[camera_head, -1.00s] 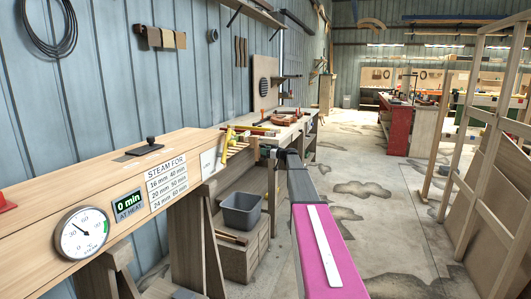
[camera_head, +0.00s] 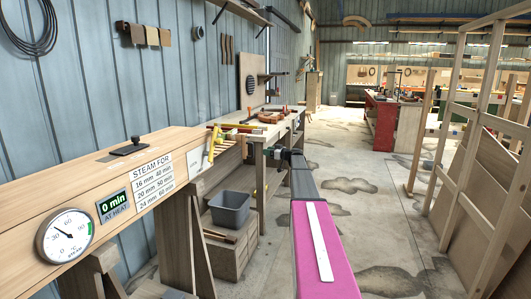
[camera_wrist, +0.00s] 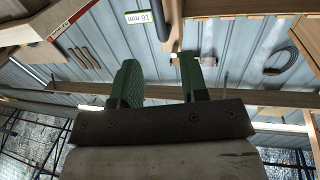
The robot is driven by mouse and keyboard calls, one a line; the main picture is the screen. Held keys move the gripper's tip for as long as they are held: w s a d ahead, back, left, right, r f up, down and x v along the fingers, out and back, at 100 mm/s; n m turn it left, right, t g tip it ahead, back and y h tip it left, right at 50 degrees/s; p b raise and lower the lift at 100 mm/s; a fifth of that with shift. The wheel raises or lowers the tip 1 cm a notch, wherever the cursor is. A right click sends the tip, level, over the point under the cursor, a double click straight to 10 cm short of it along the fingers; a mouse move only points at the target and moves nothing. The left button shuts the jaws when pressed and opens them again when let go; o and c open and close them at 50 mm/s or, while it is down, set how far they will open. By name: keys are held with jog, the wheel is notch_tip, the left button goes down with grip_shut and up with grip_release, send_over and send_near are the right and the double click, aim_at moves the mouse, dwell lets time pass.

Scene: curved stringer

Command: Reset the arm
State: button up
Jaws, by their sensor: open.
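My pink arm (camera_head: 345,265) with a white stripe reaches forward from the bottom of the head view. Its dark far end is beside the workbench, where the gripper's jaws are too small to make out. In the wrist view my gripper (camera_wrist: 158,68) shows two green fingers standing apart with nothing held between them. Beyond the fingers is the blue-grey wall, seen upside down.
The wooden steam box (camera_head: 60,190) with its gauge (camera_head: 65,236) stands at left. A grey bucket (camera_head: 230,210) sits on a crate beneath. A workbench (camera_head: 290,118) with clamps lies behind. A wooden frame (camera_head: 455,130) stands at right. The floor (camera_head: 350,165) between is open.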

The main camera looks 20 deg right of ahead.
jog(key=s+a+f+m+g+h, duration=0.2)
jog(key=s+a+f+g, duration=0.2)
jog(key=s+a+f, duration=0.8)
jog(key=s+a+f+m+g+h, duration=0.2)
jog(key=s+a+f+g, duration=0.2)
jog(key=s+a+f, duration=0.65)
jog(key=s+a+f+m+g+h, duration=0.2)
jog(key=s+h, duration=0.2)
jog(key=s, duration=1.2)
jog(key=s+a+f+m+g+h, duration=0.2)
jog(key=s+g+h, duration=0.1)
jog(key=s, duration=1.4)
jog(key=shift+a+f+m+h, duration=0.15)
jog(key=shift+f+m+h, duration=0.2)
jog(key=shift+h, duration=0.25)
